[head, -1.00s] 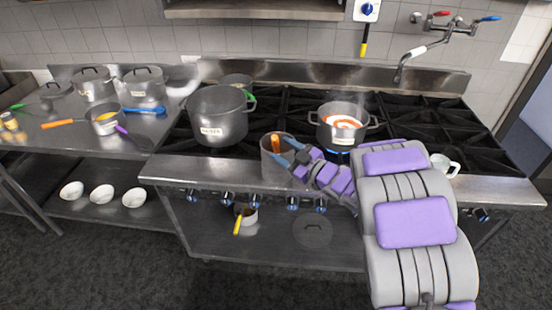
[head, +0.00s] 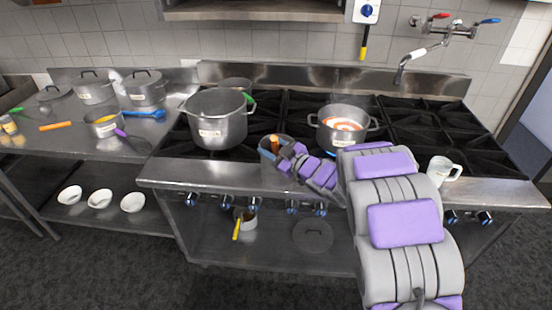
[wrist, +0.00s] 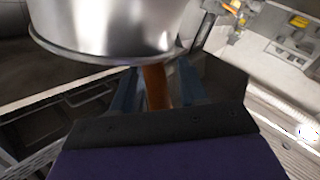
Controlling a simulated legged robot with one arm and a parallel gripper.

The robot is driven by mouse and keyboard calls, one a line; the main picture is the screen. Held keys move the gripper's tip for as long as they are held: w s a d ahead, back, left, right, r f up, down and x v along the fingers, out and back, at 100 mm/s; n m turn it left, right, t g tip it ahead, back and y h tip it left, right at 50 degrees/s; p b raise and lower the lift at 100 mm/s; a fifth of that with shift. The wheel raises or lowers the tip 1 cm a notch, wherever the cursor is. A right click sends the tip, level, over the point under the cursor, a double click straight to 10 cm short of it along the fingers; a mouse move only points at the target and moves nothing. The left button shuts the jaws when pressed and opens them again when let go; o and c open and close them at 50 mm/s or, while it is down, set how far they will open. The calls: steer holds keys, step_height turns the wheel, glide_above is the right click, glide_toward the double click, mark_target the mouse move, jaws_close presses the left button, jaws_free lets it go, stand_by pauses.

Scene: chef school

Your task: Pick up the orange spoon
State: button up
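In the wrist view, the orange handle (wrist: 156,88) shows between the two spread fingers of my gripper (wrist: 158,92). The gripper looks open, with gaps beside the handle; I see no clear contact.
A large pot (head: 217,120) stands on the stove left of the canister and looms in the wrist view (wrist: 110,25). A steel pot with orange-and-white contents (head: 342,135) is behind my arm. A white mug (head: 440,170) is at right. Another orange stick (head: 55,126) lies on the left counter.

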steer(key=shift+d, duration=0.15)
steer(key=c, duration=0.3)
jaws_close()
